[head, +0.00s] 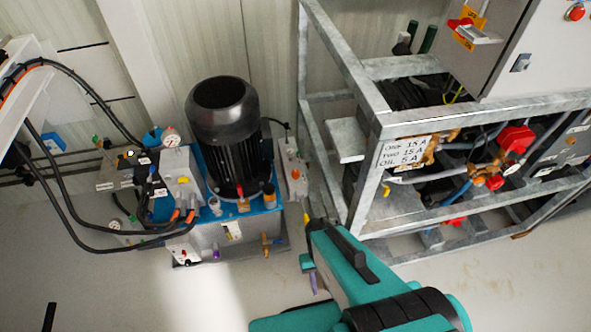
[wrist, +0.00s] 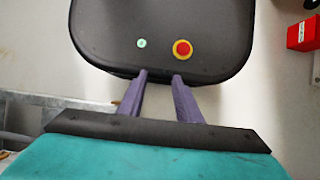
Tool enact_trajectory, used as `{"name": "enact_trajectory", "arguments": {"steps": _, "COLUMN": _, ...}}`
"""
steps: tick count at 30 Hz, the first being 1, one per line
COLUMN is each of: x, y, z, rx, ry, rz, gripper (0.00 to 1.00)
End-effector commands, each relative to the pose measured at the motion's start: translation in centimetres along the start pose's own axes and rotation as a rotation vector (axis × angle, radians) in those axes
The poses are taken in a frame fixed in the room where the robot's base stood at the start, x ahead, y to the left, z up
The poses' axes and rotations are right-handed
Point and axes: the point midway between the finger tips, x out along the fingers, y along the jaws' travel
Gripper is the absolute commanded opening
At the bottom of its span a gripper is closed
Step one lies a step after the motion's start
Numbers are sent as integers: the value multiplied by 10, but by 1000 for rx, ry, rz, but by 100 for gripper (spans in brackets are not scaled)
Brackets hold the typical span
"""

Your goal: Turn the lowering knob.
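I cannot tell which part is the lowering knob. A hydraulic power unit (head: 205,240) with a black motor (head: 230,140) stands left of centre in the head view. Its fittings include a grey block (head: 180,175) with a round gauge (head: 171,139), and a valve group (head: 122,165) with small coloured knobs at the left. My gripper (wrist: 160,76) shows two purple fingers apart with nothing between them in the wrist view. In the head view my teal wrist is at the lower centre, to the right of the unit, and the gripper is partly hidden.
A metal frame (head: 362,165) with pipes and red valves stands at the right, with a grey control cabinet (head: 535,50) and red-yellow switch (head: 466,27) above. Black hoses (head: 65,215) loop at the left. The floor (head: 100,290) in front is clear. A red box (wrist: 302,34) shows in the wrist view.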

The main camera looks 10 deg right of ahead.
Motion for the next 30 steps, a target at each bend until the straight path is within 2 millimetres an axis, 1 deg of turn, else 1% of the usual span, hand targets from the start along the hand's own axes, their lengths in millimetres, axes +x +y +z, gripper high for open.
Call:
{"name": "enact_trajectory", "arguments": {"steps": 1, "x": 0, "y": 0, "z": 0, "rx": 0, "ry": 0, "rz": 0, "gripper": 31}}
{"name": "enact_trajectory", "arguments": {"steps": 3, "x": 0, "y": 0, "z": 0, "rx": 0, "ry": 0, "rz": 0, "gripper": 43}}
{"name": "enact_trajectory", "arguments": {"steps": 4, "x": 0, "y": 0, "z": -1, "rx": 1, "ry": 1, "rz": 0, "gripper": 45}}
{"name": "enact_trajectory", "arguments": {"steps": 8, "x": -4, "y": 0, "z": -7, "rx": 12, "ry": 11, "rz": 0, "gripper": 45}}
{"name": "enact_trajectory", "arguments": {"steps": 11, "x": -9, "y": 0, "z": -18, "rx": 32, "ry": 27, "rz": 0, "gripper": 45}}
{"name": "enact_trajectory", "arguments": {"steps": 14, "x": -19, "y": 1, "z": -34, "rx": 68, "ry": 52, "rz": -3, "gripper": 45}}
{"name": "enact_trajectory", "arguments": {"steps": 17, "x": -33, "y": 1, "z": -54, "rx": 112, "ry": 85, "rz": -6, "gripper": 45}}
{"name": "enact_trajectory", "arguments": {"steps": 21, "x": -58, "y": 1, "z": -83, "rx": 178, "ry": 136, "rz": -14, "gripper": 45}}
{"name": "enact_trajectory", "arguments": {"steps": 30, "x": -109, "y": 0, "z": -131, "rx": 308, "ry": 232, "rz": -37, "gripper": 45}}
